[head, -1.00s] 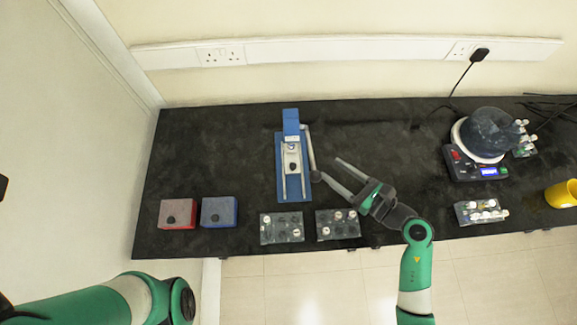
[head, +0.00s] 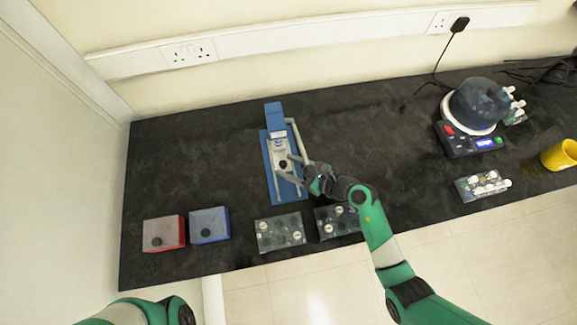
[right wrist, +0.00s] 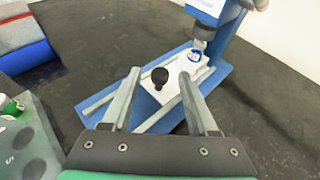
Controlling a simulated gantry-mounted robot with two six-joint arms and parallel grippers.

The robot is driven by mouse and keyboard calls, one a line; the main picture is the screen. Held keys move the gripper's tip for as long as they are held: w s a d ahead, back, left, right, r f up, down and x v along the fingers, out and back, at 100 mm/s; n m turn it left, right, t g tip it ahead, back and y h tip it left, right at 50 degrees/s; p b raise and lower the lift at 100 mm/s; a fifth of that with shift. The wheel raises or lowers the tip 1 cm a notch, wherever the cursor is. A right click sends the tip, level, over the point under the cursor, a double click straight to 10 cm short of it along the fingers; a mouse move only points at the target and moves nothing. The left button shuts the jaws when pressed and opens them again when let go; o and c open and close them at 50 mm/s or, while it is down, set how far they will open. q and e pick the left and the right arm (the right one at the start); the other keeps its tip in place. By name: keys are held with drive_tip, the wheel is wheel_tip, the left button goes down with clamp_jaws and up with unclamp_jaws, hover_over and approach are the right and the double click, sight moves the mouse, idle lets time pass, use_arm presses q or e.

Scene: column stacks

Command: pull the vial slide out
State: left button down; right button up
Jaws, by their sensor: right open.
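The vial slide is a pale plate with a black knob, lying on the rails of a blue press (head: 273,110). The slide (right wrist: 175,77) and its knob (right wrist: 160,76) show clearly in the right wrist view. A vial with a blue band (right wrist: 194,55) stands at the slide's far end, under the press head. My right gripper (head: 289,168) is open, its fingertips on either side of the knob in the picture; contact cannot be told. The right wrist view shows both fingers (right wrist: 160,78) with the knob between their tips. My left gripper is out of view.
The press's grey lever (head: 298,142) runs close along its right side, beside my right gripper. Two vial racks (head: 280,233) sit near the front edge, one under my right arm. Red (head: 164,233) and blue (head: 209,225) boxes stand at left. The bench's back left is clear.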

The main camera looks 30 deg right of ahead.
drive_tip(key=shift+w+a, duration=0.1)
drive_tip(key=shift+w, duration=0.1)
clamp_jaws()
idle(1.3)
